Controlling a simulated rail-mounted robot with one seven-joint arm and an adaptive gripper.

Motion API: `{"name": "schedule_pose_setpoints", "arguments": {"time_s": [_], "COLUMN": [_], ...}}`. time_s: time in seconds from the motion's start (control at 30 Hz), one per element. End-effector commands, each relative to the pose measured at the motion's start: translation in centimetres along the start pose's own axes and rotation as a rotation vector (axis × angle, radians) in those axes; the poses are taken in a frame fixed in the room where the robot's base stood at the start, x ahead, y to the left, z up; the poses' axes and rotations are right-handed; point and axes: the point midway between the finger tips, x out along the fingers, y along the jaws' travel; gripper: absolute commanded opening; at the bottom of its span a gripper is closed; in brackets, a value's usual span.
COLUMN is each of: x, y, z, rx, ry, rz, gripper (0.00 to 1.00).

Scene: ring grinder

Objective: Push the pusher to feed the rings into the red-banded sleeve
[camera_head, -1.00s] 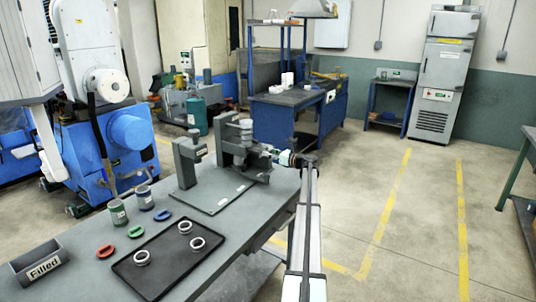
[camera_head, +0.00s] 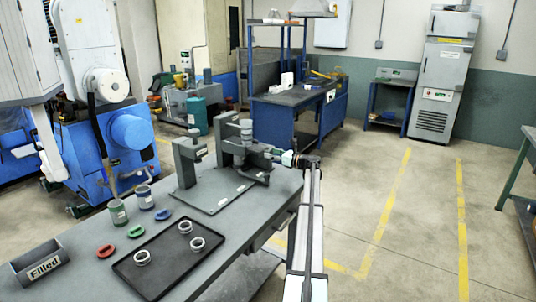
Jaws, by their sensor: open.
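The grey feeding fixture (camera_head: 232,150) stands at the far end of the workbench, with a pale cylinder (camera_head: 246,131) upright on it. I cannot make out the pusher, and no red band can be made out on a sleeve. My gripper (camera_head: 268,153) is open at the right side of the fixture, pointing left at it; whether it touches is too small to tell. A green-banded sleeve (camera_head: 118,213) and a blue-banded sleeve (camera_head: 145,198) stand on the near left of the bench. Several pale rings (camera_head: 184,228) lie on a black tray (camera_head: 160,285).
Red (camera_head: 106,251), green (camera_head: 136,231) and blue (camera_head: 162,214) oval pieces lie beside the tray. A bin marked "Filled" (camera_head: 40,266) is at the left end. A second grey stand (camera_head: 187,165) is left of the fixture. The floor right of the bench is clear.

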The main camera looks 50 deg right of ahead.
Motion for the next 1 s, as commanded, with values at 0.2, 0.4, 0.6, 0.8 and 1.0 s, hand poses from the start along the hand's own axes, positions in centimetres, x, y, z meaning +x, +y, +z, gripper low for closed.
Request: {"name": "schedule_pose_setpoints", "arguments": {"time_s": [0.2, 0.4, 0.6, 0.8, 1.0], "x": [-1.5, -2.8, -3.6, -3.7, -3.7], "y": [0.0, 0.0, 0.0, 0.0, 0.0], "z": [0.0, 0.0, 0.0, 0.0, 0.0], "rx": [0.0, 0.0, 0.0, 0.0, 0.0], "ry": [0.0, 0.0, 0.0, 0.0, 0.0], "rz": [-0.002, -0.001, 0.0, 0.0, -0.001], "gripper": [0.62, 0.62, 0.62, 0.62, 0.62]}}
